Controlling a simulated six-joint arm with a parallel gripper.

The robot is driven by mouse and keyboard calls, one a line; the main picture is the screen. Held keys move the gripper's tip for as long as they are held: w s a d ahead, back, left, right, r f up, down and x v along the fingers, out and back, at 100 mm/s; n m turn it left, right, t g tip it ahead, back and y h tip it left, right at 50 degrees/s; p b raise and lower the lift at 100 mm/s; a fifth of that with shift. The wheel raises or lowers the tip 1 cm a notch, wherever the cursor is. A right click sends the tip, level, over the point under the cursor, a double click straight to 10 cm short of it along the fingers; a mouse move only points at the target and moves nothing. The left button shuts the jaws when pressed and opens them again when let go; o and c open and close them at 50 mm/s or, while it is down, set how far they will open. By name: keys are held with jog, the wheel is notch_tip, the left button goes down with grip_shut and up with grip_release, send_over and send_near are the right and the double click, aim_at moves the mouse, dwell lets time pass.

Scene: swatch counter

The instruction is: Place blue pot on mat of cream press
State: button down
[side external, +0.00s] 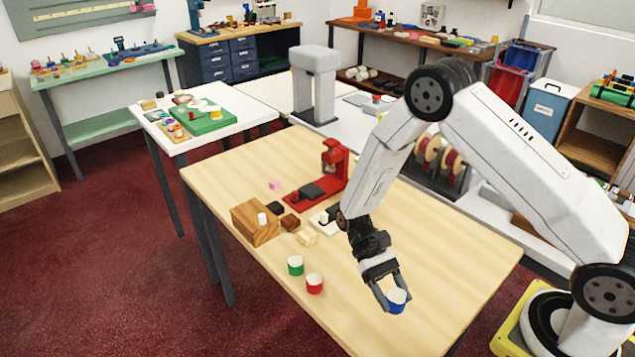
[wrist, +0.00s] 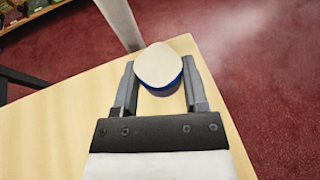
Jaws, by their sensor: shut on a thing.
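The blue pot (side external: 397,301) has a white top and blue lower sides. My gripper (side external: 391,298) is shut on it near the front edge of the wooden table; I cannot tell whether the pot is clear of the tabletop. In the wrist view the pot (wrist: 159,66) sits between the two fingers of my gripper (wrist: 160,84), its pale top facing the camera. The cream press (side external: 318,221) stands in front of the red press, mostly hidden behind my arm. A dark patch, perhaps its mat (side external: 334,212), shows beside my arm.
A red press (side external: 325,180) stands behind. A green pot (side external: 295,265) and a red pot (side external: 314,284) stand left of my gripper. The table's right side is clear.

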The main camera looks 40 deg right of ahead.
jog(key=m+y, duration=0.1)
jog(key=m+t+y, duration=0.1)
jog(key=w+a+m+y, duration=0.1)
jog(key=shift+r, duration=0.25)
jog(key=w+d+r+m+t+y, duration=0.3)
jog(key=w+m+t+y, duration=0.4)
jog(key=w+m+t, duration=0.5)
jog(key=w+d+r+m+t+h, duration=0.1)
jog(key=w+d+m+t+h, duration=0.1)
jog(key=d+m+t, duration=0.4)
jog(key=w+d+r+m+t+h, duration=0.1)
jog(key=w+d+m+t+h, duration=0.1)
jog(key=d+m+t+h, duration=0.3)
jog(key=d+m+t, duration=0.1)
jog(key=d, duration=0.2)
jog(key=shift+w+r+h, duration=0.15)
jog(key=shift+r+h, duration=0.1)
jog(key=shift+h, duration=0.05)
jog(key=shift+w, duration=0.1)
